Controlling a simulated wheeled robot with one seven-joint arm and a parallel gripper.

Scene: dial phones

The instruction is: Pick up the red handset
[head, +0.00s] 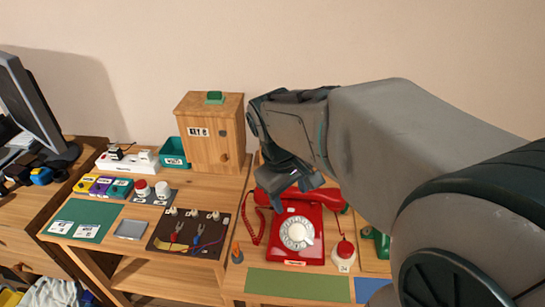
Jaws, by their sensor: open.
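A red dial phone (286,236) with a white dial stands on the wooden table, right of the middle in the head view. Its red handset (318,196) lies across the top of the phone, and a coiled red cord hangs at its left.
A wooden box (211,135) stands behind, left of my arm. A dark board with clips (187,232) lies left of the phone. A green mat (297,285) lies in front.

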